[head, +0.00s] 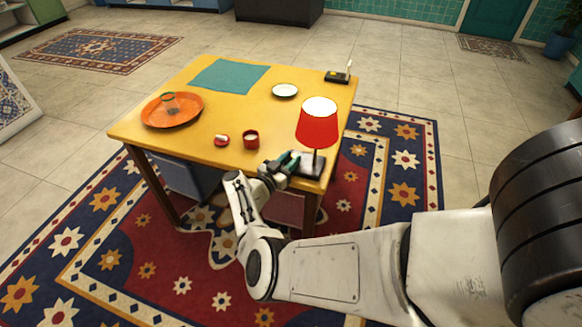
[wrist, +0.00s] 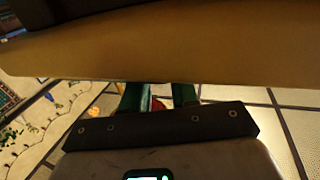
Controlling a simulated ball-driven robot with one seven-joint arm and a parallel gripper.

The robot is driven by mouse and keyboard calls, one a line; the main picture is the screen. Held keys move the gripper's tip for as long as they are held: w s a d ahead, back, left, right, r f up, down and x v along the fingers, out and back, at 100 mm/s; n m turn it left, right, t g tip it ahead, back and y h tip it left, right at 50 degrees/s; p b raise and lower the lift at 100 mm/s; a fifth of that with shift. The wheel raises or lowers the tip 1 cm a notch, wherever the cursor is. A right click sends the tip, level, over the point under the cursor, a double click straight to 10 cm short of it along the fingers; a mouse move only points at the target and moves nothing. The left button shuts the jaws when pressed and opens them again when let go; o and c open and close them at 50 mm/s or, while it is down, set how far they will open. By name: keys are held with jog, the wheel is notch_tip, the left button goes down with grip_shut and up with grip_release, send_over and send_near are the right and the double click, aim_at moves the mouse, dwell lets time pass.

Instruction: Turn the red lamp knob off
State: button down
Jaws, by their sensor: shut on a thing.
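The lamp (head: 317,127) with a red shade stands at the near right corner of the yellow table, and its top glows bright. Its base (head: 308,165) is dark and partly hidden by my gripper (head: 288,162), which reaches in from the left at the table's front edge. In the wrist view the two green fingers of my gripper (wrist: 158,98) stand a little apart, with a small red piece, the red lamp knob (wrist: 157,104), between them. My gripper is shut on it. Most of the knob is hidden, and its turn position cannot be told.
On the yellow table (head: 200,145) stand a red cup (head: 251,139), a small red-and-white item (head: 221,140), an orange tray (head: 186,116) with a glass, a white plate (head: 285,90), a teal cloth (head: 229,75) and a black box (head: 338,76). A patterned rug lies below.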

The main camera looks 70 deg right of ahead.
jog(key=shift+w+d+f+m+g+y+b, duration=0.1)
jog(key=shift+m+g+y+b, duration=0.15)
jog(key=shift+m+g+b, duration=0.4)
jog(key=shift+w+a+f+m+g+y+b, duration=0.15)
jog(key=shift+m+g+y+b, duration=0.15)
jog(key=shift+g+b, duration=0.65)
jog(key=shift+w+d+f+m+g+y+b, duration=0.2)
jog(key=shift+m+g+b, duration=0.3)
jog(key=shift+b, duration=0.55)
jog(key=shift+s+r+m+g+y+b, duration=0.1)
jog(key=shift+r+m+g+y+b, duration=0.15)
jog(key=shift+g+b, duration=0.25)
jog(key=shift+r+b, duration=0.2)
jog(key=shift+b, duration=0.1)
jog(key=c, duration=0.9)
grip_release()
jog(key=shift+o, duration=0.2)
jog(key=b+v, duration=0.1)
jog(key=v, duration=1)
jog(key=shift+b, duration=0.4)
jog(key=shift+d, duration=0.15)
